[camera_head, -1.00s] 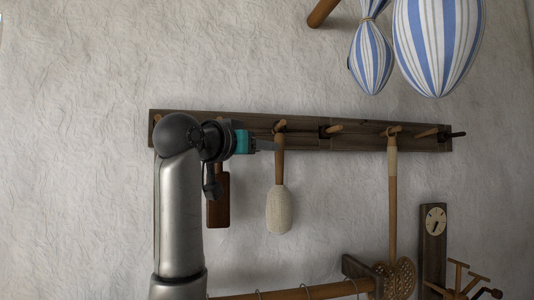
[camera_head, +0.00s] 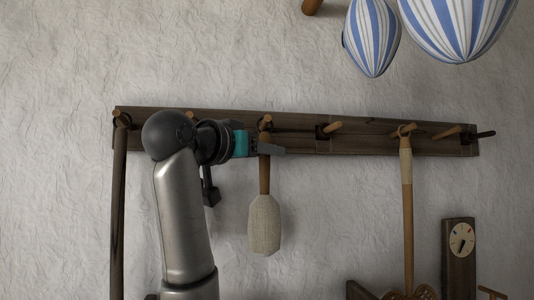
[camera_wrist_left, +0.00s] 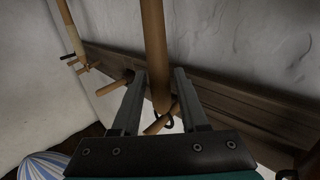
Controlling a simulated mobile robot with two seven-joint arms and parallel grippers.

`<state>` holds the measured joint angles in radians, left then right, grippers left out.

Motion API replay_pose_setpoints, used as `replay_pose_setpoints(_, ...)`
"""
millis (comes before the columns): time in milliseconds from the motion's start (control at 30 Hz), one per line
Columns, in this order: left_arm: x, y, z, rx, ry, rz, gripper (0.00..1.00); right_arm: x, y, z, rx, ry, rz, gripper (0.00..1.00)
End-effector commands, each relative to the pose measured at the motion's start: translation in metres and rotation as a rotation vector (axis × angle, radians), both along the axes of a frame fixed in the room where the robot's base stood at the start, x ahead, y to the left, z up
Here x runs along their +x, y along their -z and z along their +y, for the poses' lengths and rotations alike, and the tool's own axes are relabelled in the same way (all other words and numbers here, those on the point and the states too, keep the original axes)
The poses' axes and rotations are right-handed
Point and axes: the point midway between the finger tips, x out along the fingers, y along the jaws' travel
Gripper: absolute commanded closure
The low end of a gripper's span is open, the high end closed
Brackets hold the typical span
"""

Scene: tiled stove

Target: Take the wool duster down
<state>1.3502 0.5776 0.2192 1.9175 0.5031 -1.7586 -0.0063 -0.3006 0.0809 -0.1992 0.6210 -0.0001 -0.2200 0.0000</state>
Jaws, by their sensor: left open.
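The wool duster (camera_head: 265,225) hangs head down from a peg on the dark wooden rail, with a pale woolly head and a brown wooden handle. My left gripper (camera_head: 274,150) comes in from the left at the upper handle, just below the peg. In the left wrist view the handle (camera_wrist_left: 154,45) runs between the two open fingers (camera_wrist_left: 159,72), and a dark loop (camera_wrist_left: 169,115) at its end is around the peg (camera_wrist_left: 158,124). I cannot tell whether either finger touches the handle. My right gripper is in neither view.
The peg rail (camera_head: 360,143) runs across the wall. A long-handled wooden tool (camera_head: 407,215) hangs to the right, and a dark pole (camera_head: 118,210) at the left. Striped blue and white bags (camera_head: 372,40) hang above. A small clock (camera_head: 462,240) is at lower right.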

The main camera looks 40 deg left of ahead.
Motion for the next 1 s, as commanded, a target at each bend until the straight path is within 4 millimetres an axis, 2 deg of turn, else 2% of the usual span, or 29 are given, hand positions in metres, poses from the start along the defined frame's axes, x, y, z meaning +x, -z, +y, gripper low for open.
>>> replay_pose_setpoints(100, -0.0001, -0.0002, 0.0001, 0.0, 0.0, -0.001, 0.59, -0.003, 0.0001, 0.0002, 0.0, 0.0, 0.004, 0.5)
replay_pose_setpoints(467, 0.0002, 0.0, 0.0, 0.0, 0.0, 0.0, 0.99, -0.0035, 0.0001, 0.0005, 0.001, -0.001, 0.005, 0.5)
replay_pose_setpoints(1000, 0.0003, -0.006, -0.0001, 0.001, 0.0, 0.0, 1.0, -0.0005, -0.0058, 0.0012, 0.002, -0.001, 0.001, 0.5)
